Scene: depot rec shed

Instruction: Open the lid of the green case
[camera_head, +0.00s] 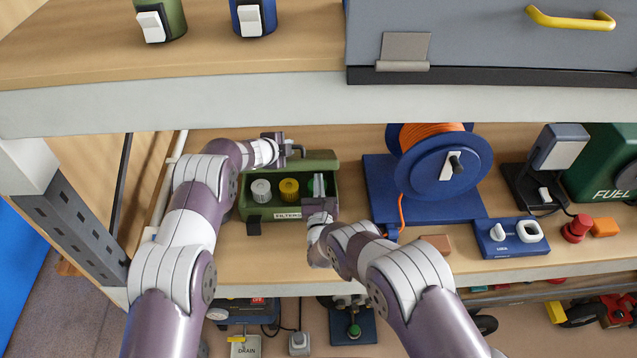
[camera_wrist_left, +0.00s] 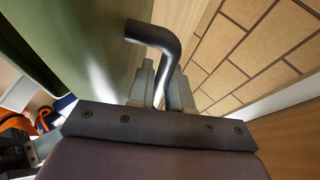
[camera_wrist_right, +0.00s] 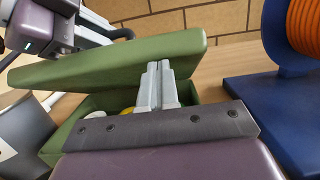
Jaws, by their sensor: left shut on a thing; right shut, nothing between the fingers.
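The green case (camera_head: 246,200) stands on the middle shelf with a "FILTERS" label on its front. Its lid (camera_head: 318,161) is raised and tilted at the back; the right wrist view also shows the lid (camera_wrist_right: 110,62) above the body, with a gap. A grey ribbed piece (camera_head: 261,189) and a yellow one (camera_head: 289,188) lie inside. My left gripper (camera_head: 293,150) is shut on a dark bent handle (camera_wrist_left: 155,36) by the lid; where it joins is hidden. My right gripper (camera_head: 319,185) is shut and empty over the case's right end; its fingers (camera_wrist_right: 157,84) appear before the lid.
A blue reel (camera_head: 440,168) with orange cable stands close right of the case. A blue switch box (camera_head: 511,240) and red button (camera_head: 576,228) are farther right. The upper shelf's edge (camera_head: 200,100) overhangs at the front. A brown block (camera_head: 436,244) lies near the shelf's front.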

